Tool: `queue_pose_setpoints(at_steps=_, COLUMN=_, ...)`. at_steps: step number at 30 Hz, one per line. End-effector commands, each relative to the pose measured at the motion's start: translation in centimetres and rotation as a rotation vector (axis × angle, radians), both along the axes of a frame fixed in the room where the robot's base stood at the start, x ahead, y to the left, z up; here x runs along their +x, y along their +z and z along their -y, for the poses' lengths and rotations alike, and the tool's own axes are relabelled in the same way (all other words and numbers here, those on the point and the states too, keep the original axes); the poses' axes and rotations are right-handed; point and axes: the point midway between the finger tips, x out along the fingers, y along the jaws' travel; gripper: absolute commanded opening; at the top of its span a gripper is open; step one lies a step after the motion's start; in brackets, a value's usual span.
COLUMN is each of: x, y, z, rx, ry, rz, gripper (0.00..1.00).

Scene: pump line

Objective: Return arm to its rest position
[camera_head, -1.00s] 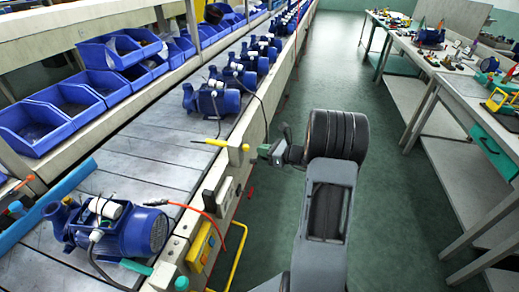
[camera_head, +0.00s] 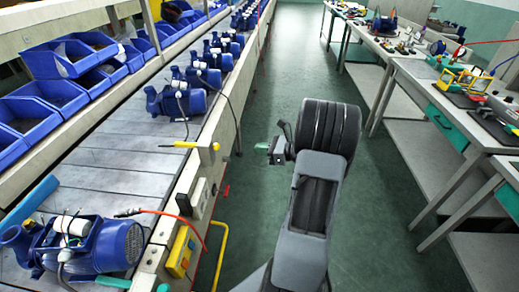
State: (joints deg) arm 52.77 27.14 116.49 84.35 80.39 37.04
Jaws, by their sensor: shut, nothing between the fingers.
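My arm rises from the bottom of the head view, right of the conveyor line, folded up over the green aisle floor. Its end, my gripper (camera_head: 262,148), points left toward the conveyor edge. It is shut and holds nothing. It is small in the picture and apart from the line's side rail. A blue pump (camera_head: 85,245) with white fittings lies on the near conveyor at the lower left, well away from my gripper.
The conveyor (camera_head: 118,155) runs along the left with several blue pumps farther up. Blue bins (camera_head: 66,93) stand on the shelf behind it. A yellow-handled screwdriver (camera_head: 184,144) lies at the rail. Workbenches (camera_head: 410,75) with tools stand at the right. The aisle (camera_head: 300,45) is clear.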

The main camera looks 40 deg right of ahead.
Motion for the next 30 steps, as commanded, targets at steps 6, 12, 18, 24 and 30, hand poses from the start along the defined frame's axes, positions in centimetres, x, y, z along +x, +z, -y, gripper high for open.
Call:
queue_pose_setpoints(at_steps=6, x=0.0, y=0.0, z=0.0, rx=0.0, ry=0.0, rz=0.0, gripper=0.0)
queue_pose_setpoints(at_steps=12, x=0.0, y=0.0, z=0.0, rx=-0.011, ry=0.002, rz=0.007, gripper=0.0)
queue_pose_setpoints(at_steps=18, x=-2.4, y=-3.8, z=-1.6, rx=-0.24, ry=0.149, rz=-0.052, gripper=0.0)
queue_pose_setpoints(at_steps=24, x=-7.8, y=-2.5, z=-8.0, rx=-0.75, ry=0.677, rz=-0.06, gripper=0.0)
queue_pose_setpoints(at_steps=30, x=-12.1, y=3.7, z=-13.2, rx=-1.342, ry=1.327, rz=0.132, gripper=0.0)
